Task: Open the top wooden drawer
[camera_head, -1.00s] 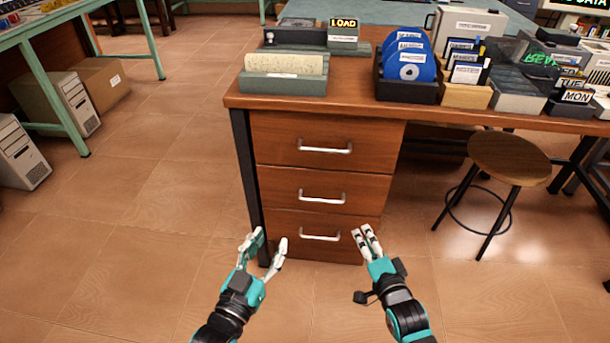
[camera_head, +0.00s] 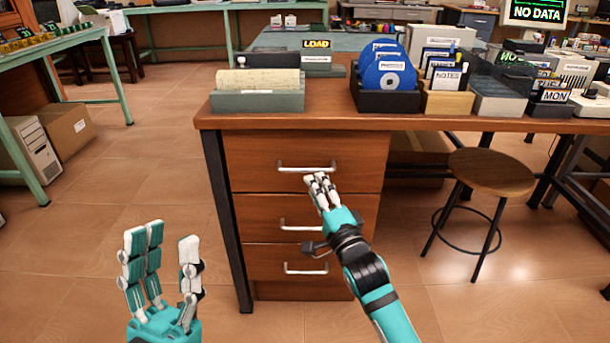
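The top wooden drawer (camera_head: 255,155) is closed, flush with the brown desk pedestal. Its silver bar handle (camera_head: 290,168) runs across the middle of its front. My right gripper (camera_head: 321,182) is just below the right half of this handle, in front of the drawer, with its fingers pointing up toward it. I cannot tell whether the fingertips touch the bar, and the inner side of the fingers is hidden. My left gripper (camera_head: 168,245) is open and empty, left of the pedestal and lower in the view, with fingers pointing up.
A middle drawer (camera_head: 255,215) and a bottom drawer (camera_head: 262,266) are closed below. The desktop (camera_head: 330,122) above holds a card box (camera_head: 258,100), a blue disc rack (camera_head: 388,100) and other boxes. A round stool (camera_head: 490,172) stands right.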

